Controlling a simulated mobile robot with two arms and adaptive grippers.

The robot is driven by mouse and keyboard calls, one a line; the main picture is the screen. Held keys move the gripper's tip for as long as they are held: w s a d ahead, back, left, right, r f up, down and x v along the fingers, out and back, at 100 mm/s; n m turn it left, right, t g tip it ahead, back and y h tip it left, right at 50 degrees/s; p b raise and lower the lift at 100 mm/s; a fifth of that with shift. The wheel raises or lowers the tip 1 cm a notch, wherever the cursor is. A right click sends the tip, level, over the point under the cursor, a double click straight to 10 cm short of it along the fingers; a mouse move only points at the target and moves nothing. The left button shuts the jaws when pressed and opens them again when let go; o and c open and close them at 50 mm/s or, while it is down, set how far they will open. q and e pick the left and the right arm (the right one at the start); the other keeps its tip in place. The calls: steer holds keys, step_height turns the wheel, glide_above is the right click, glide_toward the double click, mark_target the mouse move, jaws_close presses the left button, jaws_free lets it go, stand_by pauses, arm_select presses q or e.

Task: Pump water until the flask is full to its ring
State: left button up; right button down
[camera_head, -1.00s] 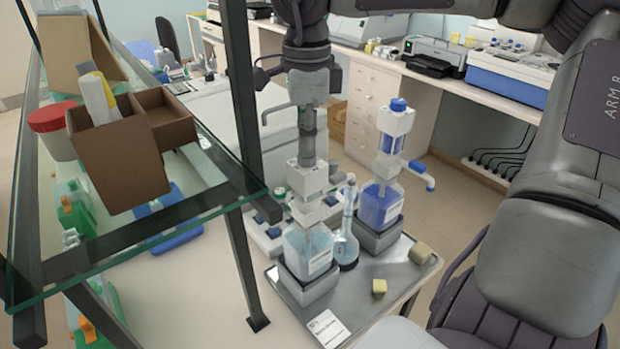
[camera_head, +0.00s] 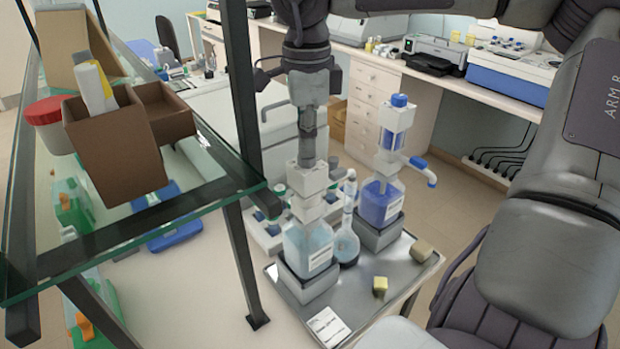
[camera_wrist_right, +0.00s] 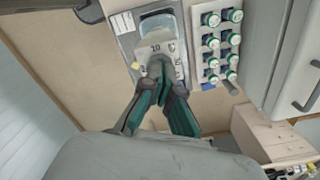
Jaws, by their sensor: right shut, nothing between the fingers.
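The water bottle (camera_head: 308,247) holds pale clear liquid and stands upright in a grey base, with a white pump (camera_head: 313,180) on top. My right gripper (camera_head: 309,155) points straight down and is shut and empty, its tips at the top of the pump. In the right wrist view its green fingers (camera_wrist_right: 158,68) meet over the pale pump head (camera_wrist_right: 155,47); whether they touch it is unclear. The flask (camera_head: 346,246), narrow-necked with a round bulb, stands just right of the bottle with bluish liquid in its bulb. Its ring is too small to make out. My left gripper is not in view.
A blue-liquid bottle (camera_head: 380,205) with its own pump and spout stands behind right on the same tray (camera_head: 345,290). A rack of capped vials (camera_wrist_right: 215,45) is close by. A glass shelf (camera_head: 150,235) edges the left.

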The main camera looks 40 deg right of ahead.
steer(key=shift+f, duration=0.1)
steer(key=shift+r+p, duration=2.45)
steer(key=shift+r, duration=0.8)
steer(key=shift+f, duration=0.2)
steer(key=shift+f+b, duration=2.5)
steer(key=shift+f, duration=0.6)
steer(key=shift+r+p, duration=2.35)
steer(key=shift+r, duration=0.9)
